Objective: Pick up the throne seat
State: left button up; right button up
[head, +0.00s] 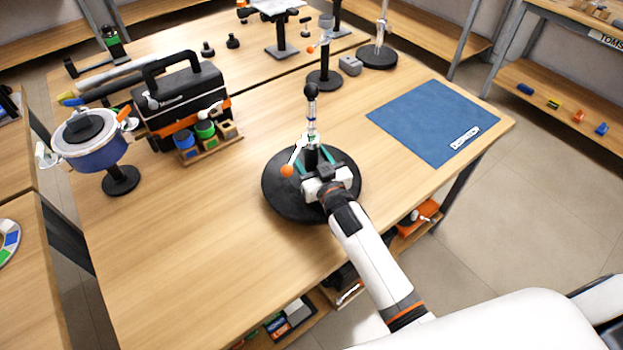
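No thing in the head view is plainly marked as the throne seat; the best match is a round black disc (279,193) lying flat on the table. An upright post with a black ball on top (311,92) and an orange-tipped lever rises at the disc's middle. My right gripper (314,157) is low over the disc, its two teal fingers apart with the dark foot of the post between them. Whether they touch the post or disc I cannot tell. The gripper and wrist hide the disc's near right part. My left gripper is not in view.
A blue mat (425,115) lies to the right. A black toolbox (180,100), a small wooden tray of coloured pots (211,148) and a blue pot on a stand (92,150) are at the left. Other stands are behind. The front left table is clear.

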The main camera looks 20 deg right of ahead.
grip_shut()
dwell(0.8)
dwell(0.4)
jog(key=shift+w+r, duration=0.1)
jog(key=shift+r, duration=0.2)
